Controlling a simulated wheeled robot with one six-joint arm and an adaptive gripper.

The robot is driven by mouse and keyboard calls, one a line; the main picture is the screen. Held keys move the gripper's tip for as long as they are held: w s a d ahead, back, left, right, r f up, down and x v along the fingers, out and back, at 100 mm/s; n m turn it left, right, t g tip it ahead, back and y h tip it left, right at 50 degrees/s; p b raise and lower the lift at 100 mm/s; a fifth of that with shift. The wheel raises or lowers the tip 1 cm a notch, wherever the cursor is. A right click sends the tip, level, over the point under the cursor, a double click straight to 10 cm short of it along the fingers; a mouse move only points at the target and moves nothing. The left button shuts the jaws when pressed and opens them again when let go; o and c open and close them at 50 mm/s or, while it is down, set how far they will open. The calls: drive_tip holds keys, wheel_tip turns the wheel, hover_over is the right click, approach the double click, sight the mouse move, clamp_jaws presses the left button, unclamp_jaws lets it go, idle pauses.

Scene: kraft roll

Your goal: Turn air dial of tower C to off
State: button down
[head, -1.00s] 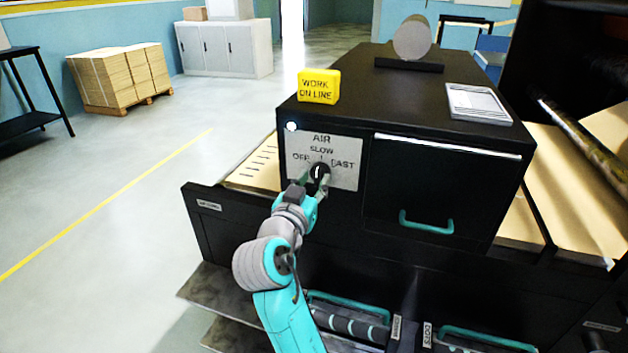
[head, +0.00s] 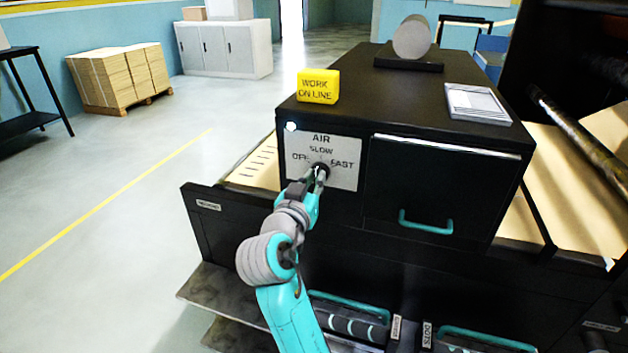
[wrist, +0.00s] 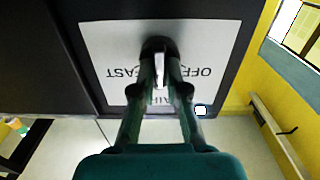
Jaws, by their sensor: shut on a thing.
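The air dial (head: 320,170) is a dark round knob on a pale plate (head: 346,176) on the front of the black cabinet. The plate reads AIR, OFF, SLOW and FAST. My gripper (head: 318,176) reaches it from below left, its fingers shut on the dial. In the wrist view the plate appears upside down, and the fingers (wrist: 165,84) close on both sides of the dial's white-marked grip (wrist: 160,68). The fingers cover part of the dial, and its exact setting is hard to read. No tower letter is legible.
A yellow WORK ON LINE block (head: 319,87) stands on the cabinet top. A drawer with a teal handle (head: 426,222) is right of the plate. An open black tray wall (head: 230,222) juts out left, below the plate.

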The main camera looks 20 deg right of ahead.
drive_tip(key=n, duration=0.5)
drive_tip(key=shift+a+n, duration=0.15)
drive_tip(key=shift+n, duration=0.25)
drive_tip(key=n, duration=0.5)
drive_tip(key=shift+w+f+n, duration=0.1)
drive_tip(key=shift+n, duration=0.2)
drive_tip(key=c, duration=1.2)
unclamp_jaws()
drive_tip(key=shift+a, duration=0.1)
drive_tip(key=v, duration=1.2)
